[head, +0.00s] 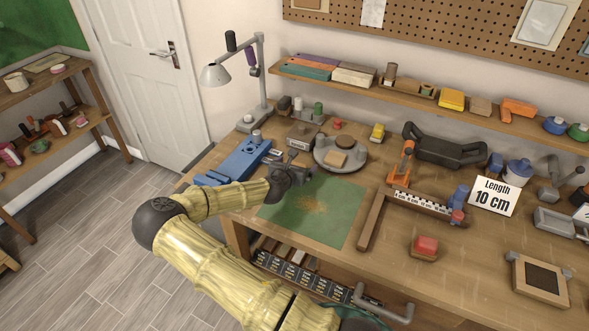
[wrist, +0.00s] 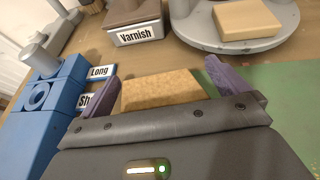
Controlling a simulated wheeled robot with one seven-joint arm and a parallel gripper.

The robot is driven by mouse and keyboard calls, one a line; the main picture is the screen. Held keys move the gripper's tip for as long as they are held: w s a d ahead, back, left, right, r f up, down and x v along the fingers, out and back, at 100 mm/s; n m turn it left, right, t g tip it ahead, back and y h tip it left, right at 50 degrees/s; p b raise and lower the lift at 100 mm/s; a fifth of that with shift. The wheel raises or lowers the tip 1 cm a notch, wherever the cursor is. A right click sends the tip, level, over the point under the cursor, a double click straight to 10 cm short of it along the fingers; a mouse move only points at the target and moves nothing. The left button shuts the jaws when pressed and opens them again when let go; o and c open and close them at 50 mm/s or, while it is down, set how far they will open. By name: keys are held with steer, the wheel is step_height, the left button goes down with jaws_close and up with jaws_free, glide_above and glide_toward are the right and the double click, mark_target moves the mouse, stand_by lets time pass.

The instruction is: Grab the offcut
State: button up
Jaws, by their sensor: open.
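In the wrist view a light wooden block, which looks like the offcut (wrist: 160,89), lies between the two purple fingers of my gripper (wrist: 160,78). The gripper's dark body hides the block's near part. My gripper is open, with a finger to either side of the block; I cannot tell whether either one touches it. In the head view my gripper (head: 300,172) is at the far left corner of the green mat, beside the blue device, and I cannot make out the block there.
The blue device (wrist: 45,110) with "Long" and partly hidden "Sh..." labels stands close on the left. Beyond are a "Varnish" box (wrist: 133,28) and a grey turntable (wrist: 205,38) bearing another wooden block (wrist: 248,20). The green mat (head: 318,215) has sawdust but is otherwise clear.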

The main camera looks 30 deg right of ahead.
steer(key=c, duration=0.9)
steer(key=shift+r, duration=0.1)
step_height(320, 180, up, 10)
steer(key=shift+f+b, duration=0.1)
steer(key=shift+b, duration=0.35)
steer(key=shift+w, duration=0.1)
steer(key=shift+w+a, duration=0.1)
